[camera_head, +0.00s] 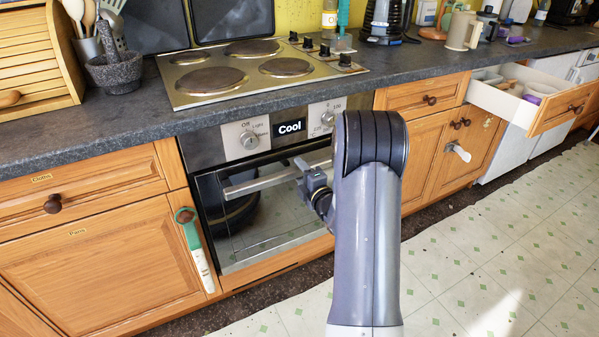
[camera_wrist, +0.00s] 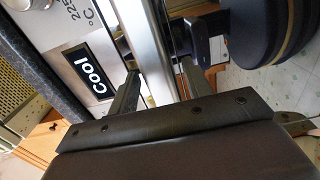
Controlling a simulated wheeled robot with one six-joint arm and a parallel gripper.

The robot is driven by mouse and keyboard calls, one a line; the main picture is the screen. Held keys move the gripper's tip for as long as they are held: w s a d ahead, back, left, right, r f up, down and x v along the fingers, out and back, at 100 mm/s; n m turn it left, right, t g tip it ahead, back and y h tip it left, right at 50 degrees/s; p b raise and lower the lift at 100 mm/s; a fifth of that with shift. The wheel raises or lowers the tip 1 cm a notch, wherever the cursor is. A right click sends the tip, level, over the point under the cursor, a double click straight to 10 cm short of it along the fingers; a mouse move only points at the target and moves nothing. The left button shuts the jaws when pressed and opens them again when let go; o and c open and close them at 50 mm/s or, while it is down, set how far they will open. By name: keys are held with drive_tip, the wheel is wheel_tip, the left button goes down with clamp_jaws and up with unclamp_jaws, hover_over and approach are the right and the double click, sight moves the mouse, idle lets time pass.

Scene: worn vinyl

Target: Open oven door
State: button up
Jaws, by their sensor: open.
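The oven (camera_head: 228,148) is built into the counter, with a display reading "Cool" and two knobs. Its dark glass door (camera_head: 262,225) looks shut. A metal bar handle (camera_head: 262,182) runs across the top of the door. My gripper (camera_head: 312,178) is at the right part of the handle. In the wrist view my gripper (camera_wrist: 158,80) is open, with one finger on each side of the handle bar (camera_wrist: 148,45). I cannot tell whether either finger touches the bar. My arm hides the right edge of the oven.
A hob (camera_head: 255,72) sits on the grey counter above the oven. An open drawer (camera_head: 510,95) juts out at the right. The tiled floor (camera_head: 480,245) is clear.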

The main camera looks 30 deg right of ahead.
drive_tip(key=shift+w, duration=0.5)
clamp_jaws()
idle(0.3)
